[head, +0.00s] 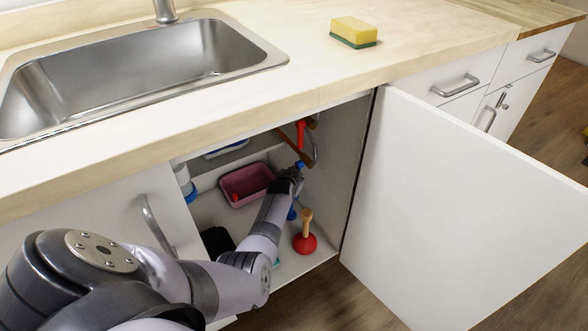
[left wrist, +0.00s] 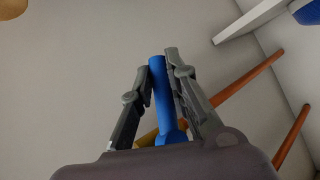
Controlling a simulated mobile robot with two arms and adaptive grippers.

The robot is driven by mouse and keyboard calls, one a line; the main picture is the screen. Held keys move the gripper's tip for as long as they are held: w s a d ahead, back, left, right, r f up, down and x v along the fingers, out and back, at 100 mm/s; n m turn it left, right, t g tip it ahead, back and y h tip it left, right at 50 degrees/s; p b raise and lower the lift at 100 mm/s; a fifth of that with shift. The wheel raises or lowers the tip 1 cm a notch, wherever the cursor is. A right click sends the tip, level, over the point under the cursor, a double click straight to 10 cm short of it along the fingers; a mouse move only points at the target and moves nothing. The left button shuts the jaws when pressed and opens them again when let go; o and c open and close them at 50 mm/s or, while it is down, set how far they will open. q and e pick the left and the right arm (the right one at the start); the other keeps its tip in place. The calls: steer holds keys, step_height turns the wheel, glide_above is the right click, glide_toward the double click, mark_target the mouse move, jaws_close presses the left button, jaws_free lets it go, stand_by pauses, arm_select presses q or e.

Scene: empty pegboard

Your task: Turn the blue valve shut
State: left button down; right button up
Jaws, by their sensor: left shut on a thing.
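In the left wrist view the blue valve (left wrist: 161,92) has a long lever handle, seen between the two fingers. My left gripper (left wrist: 158,75) is shut on this blue handle, one finger on each side. In the head view my left arm reaches into the open cabinet under the sink, and the gripper (head: 297,172) is at the pipes near the cabinet's right wall. Only a small blue bit of the valve (head: 300,164) shows there. A red valve (head: 301,134) sits above it. My right gripper is not in view.
The open white door (head: 460,200) stands to the right. A plunger (head: 306,240), a pink bin (head: 245,184) and a black item (head: 217,241) are inside the cabinet. Copper pipes (left wrist: 245,85) run close to the gripper. A sponge (head: 354,32) lies on the counter.

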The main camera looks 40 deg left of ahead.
arm_select(q)
steer(key=shift+s+d+f+n+g+h+p, duration=0.1)
steer(key=shift+s+d+n+g+h+p, duration=0.1)
steer(key=shift+d+n+g+h+p, duration=0.45)
steer(key=shift+s+d+n+g+h+p, duration=0.2)
steer(key=shift+d+g+h+p, duration=0.15)
steer(key=shift+h+p, duration=0.55)
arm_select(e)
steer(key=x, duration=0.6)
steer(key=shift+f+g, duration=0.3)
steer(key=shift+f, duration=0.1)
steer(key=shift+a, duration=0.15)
arm_select(q)
steer(key=c, duration=1.6)
jaws_free()
steer(key=shift+o, duration=0.2)
steer(key=shift+s, duration=0.1)
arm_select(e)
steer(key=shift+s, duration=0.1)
arm_select(q)
steer(key=v, duration=1.2)
